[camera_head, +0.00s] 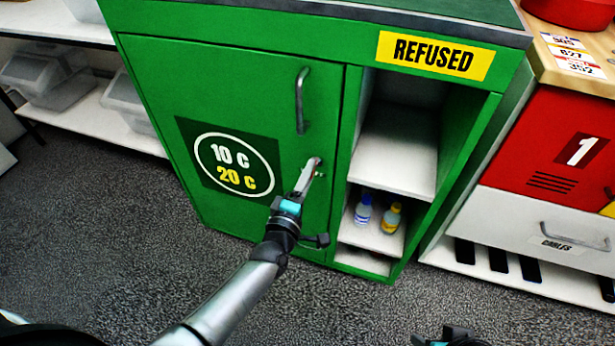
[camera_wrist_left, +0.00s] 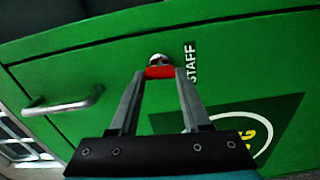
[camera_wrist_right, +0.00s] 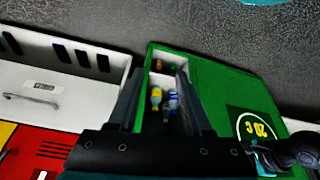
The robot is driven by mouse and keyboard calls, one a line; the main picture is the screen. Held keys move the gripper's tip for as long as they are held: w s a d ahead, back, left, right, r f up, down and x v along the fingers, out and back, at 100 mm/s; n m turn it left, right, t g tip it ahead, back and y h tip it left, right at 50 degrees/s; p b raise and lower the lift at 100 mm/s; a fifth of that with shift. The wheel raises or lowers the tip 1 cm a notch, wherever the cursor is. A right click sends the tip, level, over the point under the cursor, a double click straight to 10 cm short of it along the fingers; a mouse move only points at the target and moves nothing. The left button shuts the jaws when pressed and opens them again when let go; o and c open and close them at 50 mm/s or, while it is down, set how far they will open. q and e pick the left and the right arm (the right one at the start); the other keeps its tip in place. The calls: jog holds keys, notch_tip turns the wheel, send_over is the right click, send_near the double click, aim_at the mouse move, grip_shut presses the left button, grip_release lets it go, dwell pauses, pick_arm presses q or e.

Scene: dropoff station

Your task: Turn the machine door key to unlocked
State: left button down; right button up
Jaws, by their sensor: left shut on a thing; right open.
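The green machine door (camera_head: 285,100) is closed, with a metal handle (camera_head: 300,101) near its top right. Below the handle is a small round metal lock (camera_head: 317,161); it also shows in the left wrist view (camera_wrist_left: 157,58), beside a STAFF label (camera_wrist_left: 191,62). My left gripper (camera_head: 308,172) is at the lock, its fingers (camera_wrist_left: 160,80) shut on a red key (camera_wrist_left: 159,72). The key's head lies across between the fingertips, against the lock; its shaft is hidden. My right gripper (camera_wrist_right: 165,75) is open and empty, away from the door; part of it shows at the bottom of the head view (camera_head: 450,338).
Right of the door are open shelves with a blue bottle (camera_head: 363,210) and a yellow bottle (camera_head: 391,217), under a REFUSED sign (camera_head: 436,55). A red and white drawer unit (camera_head: 545,150) stands at the right. White shelves with clear bins (camera_head: 45,80) are at the left. The grey floor in front is clear.

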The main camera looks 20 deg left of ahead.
pick_arm(q)
jog(key=shift+n, duration=0.6)
pick_arm(e)
jog(key=shift+w+r, duration=0.1)
jog(key=shift+r, duration=0.45)
jog(key=shift+d, duration=0.1)
pick_arm(q)
jog(key=shift+c, duration=1.8)
grip_release()
jog(key=shift+s, duration=0.1)
jog(key=s+p, duration=0.4)
jog(key=s, duration=1.1)
jog(key=shift+a, duration=0.25)
pick_arm(e)
notch_tip(320, 180, down, 9)
jog(key=s+g, duration=0.1)
jog(key=shift+s, duration=0.35)
